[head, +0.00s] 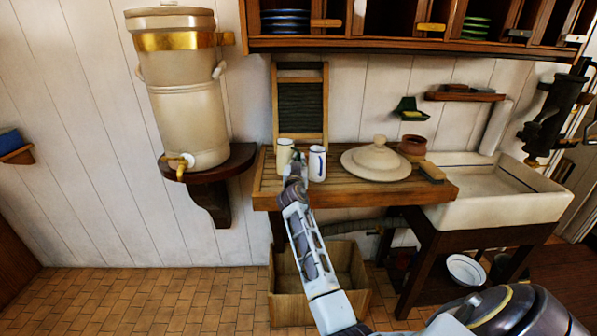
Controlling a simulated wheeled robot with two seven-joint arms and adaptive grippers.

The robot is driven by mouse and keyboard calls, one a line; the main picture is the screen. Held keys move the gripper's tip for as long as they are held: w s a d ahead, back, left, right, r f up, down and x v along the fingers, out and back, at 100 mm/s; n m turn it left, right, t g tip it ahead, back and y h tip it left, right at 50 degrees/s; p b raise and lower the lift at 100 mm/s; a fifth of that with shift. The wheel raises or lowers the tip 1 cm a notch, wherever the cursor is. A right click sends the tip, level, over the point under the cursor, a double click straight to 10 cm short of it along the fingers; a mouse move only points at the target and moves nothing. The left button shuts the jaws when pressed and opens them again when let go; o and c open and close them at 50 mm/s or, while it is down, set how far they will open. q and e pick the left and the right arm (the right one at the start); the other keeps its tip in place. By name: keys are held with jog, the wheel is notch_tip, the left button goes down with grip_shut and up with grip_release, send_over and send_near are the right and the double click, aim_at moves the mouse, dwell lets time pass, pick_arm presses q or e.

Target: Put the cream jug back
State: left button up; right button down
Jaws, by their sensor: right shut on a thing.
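The cream jug (285,152) is at the left end of the wooden draining board (330,196), in front of the washboard. My right gripper (294,166) is shut on it, reaching in from the front; the gripper hides the jug's lower part, so I cannot tell whether its base touches the board. A white jug (317,164) with a blue rim and blue handle stands upright just right of the gripper, very close to it. My left gripper is not in view.
A washboard (301,105) leans on the wall behind. A domed lid (377,158), a brown pot (413,145) and a brush lie to the right, before the sink (500,190). A water filter (182,90) stands on a shelf at left. A wooden crate (288,303) is below.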

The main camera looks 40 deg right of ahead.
jog(key=shift+f, duration=1.85)
jog(key=shift+f, duration=0.1)
jog(key=c, duration=1.5)
grip_release()
